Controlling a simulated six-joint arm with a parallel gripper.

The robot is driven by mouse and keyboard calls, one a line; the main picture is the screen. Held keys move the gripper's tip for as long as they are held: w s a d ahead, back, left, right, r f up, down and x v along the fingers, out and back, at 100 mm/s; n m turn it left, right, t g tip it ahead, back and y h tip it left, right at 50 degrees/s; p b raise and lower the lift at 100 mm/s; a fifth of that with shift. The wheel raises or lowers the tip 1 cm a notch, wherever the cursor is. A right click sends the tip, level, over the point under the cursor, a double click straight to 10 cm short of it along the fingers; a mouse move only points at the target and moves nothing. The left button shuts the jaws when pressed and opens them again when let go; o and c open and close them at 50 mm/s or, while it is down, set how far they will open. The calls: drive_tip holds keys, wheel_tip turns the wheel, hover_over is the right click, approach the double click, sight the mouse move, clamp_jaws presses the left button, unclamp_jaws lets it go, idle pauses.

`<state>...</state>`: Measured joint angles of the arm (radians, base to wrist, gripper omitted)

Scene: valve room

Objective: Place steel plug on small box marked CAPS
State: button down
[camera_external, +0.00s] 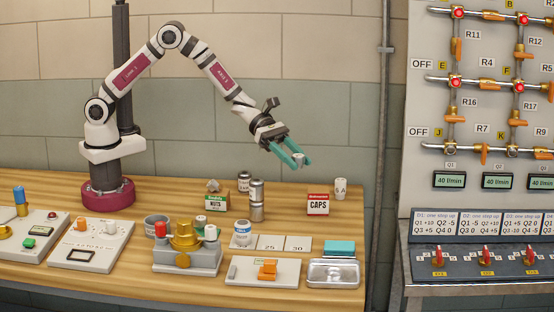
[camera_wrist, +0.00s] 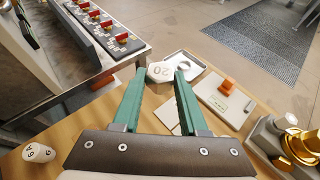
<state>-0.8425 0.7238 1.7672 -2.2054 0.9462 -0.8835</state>
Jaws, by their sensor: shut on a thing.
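My gripper (camera_external: 299,160) is shut on a pale hexagonal piece, which I take to be the steel plug (camera_external: 298,159). In the wrist view my gripper (camera_wrist: 164,74) has the plug (camera_wrist: 160,71) between its teal fingertips, with "20" on its face. It is held in the air, clear of the table. The small box marked CAPS (camera_external: 318,205) is white with a red top band and stands on the table's right part, below and slightly right of my gripper. I cannot make out the box in the wrist view.
A white marked cylinder (camera_external: 340,188) stands right behind the CAPS box. A NUTS box (camera_external: 216,202) and a tall metal cylinder (camera_external: 257,200) stand left of it. Tiles marked 25 and 30 (camera_external: 298,244), a metal tray (camera_external: 334,272) and a brass fixture (camera_external: 186,250) are in front.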

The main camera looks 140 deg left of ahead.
drive_tip(key=s+a+n+y, duration=0.1)
drive_tip(key=s+n+y, duration=0.1)
hover_over(316, 188)
drive_tip(key=f, duration=0.6)
drive_tip(key=shift+w+d+f, duration=0.15)
drive_tip(key=shift+d+f, duration=0.15)
drive_tip(key=shift+d, duration=0.1)
drive_tip(key=shift+a+f, duration=0.15)
drive_tip(key=shift+f, duration=0.95)
drive_tip(key=shift+a+f, duration=0.15)
drive_tip(key=shift+f, duration=0.9)
drive_tip(key=shift+f, duration=0.1)
drive_tip(key=shift+c, duration=2.2)
unclamp_jaws()
